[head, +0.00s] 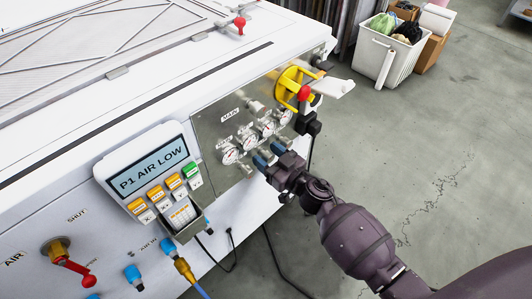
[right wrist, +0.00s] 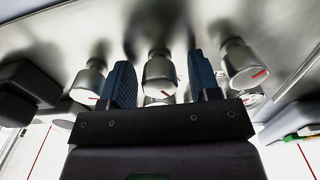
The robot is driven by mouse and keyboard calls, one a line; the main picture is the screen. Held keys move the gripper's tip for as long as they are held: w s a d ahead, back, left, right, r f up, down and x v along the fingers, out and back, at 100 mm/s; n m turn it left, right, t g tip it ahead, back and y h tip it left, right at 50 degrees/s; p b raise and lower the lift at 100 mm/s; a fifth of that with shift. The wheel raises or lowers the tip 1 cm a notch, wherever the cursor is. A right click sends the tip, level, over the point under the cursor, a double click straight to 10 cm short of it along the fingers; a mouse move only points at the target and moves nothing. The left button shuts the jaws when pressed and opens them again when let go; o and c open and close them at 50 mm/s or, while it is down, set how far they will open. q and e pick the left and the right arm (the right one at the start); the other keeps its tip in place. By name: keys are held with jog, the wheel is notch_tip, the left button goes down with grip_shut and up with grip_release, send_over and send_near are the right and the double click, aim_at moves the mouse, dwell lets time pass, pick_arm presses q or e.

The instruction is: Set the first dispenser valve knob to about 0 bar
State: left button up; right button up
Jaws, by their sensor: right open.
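A metal panel (head: 215,113) carries a row of several round gauges (head: 230,155) with valve knobs below them. One silver knob (head: 246,168) shows left of my right gripper (head: 266,156); others are hidden behind the gripper. In the right wrist view, three silver knobs with red marks show: a left one (right wrist: 87,86), a middle one (right wrist: 160,74) and a right one (right wrist: 242,66). My right gripper is open, with its blue fingers on either side of the middle knob and visible gaps. I cannot tell which knob is the first dispenser's or read the gauges.
A control box (head: 148,170) reading "P1 AIR LOW" is left of the panel. A yellow handwheel (head: 290,85) and a red-knobbed lever (head: 304,93) stand at the panel's right end. A red-handled valve (head: 74,267) is at lower left.

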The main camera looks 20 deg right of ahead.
jog(key=c, duration=0.9)
